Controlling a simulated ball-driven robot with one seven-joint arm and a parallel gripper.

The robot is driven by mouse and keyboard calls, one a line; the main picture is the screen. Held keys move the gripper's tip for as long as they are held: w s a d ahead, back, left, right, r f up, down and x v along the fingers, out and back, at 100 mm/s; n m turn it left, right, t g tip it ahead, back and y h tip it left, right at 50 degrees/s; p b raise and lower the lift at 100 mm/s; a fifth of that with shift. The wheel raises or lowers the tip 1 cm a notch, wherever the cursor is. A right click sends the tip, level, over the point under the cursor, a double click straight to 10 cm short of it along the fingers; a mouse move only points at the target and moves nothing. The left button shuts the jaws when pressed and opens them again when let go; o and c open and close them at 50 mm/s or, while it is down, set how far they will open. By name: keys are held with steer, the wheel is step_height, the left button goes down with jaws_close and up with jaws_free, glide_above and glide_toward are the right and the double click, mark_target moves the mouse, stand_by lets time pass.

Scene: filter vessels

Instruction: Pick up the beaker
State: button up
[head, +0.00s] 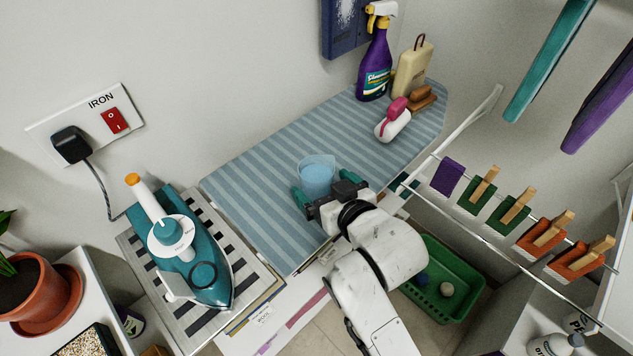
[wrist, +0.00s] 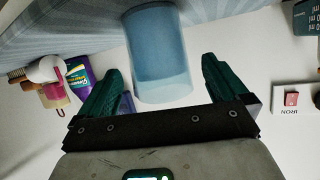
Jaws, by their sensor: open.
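The beaker (head: 316,175) is a clear blue cylinder standing upright on the striped blue ironing surface (head: 260,200) in the head view. In the wrist view the beaker (wrist: 160,55) appears large, in front of the gap between the fingers. My gripper (head: 318,190) is open, with one dark green finger on each side of the beaker in the head view. In the wrist view my gripper (wrist: 158,85) has its fingers spread wide and a visible gap on both sides of the beaker. Nothing is held. The near lower part of the beaker is partly hidden by my gripper.
A teal iron (head: 190,260) stands on a rack to the left. A wire line with clipped cloths (head: 510,212) runs along the right. The striped surface around the beaker is clear.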

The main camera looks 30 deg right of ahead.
mark_target(309, 172)
steer(key=shift+x, duration=1.85)
steer(key=shift+r, duration=0.1)
steer(key=shift+c, duration=0.5)
steer(key=c, duration=1)
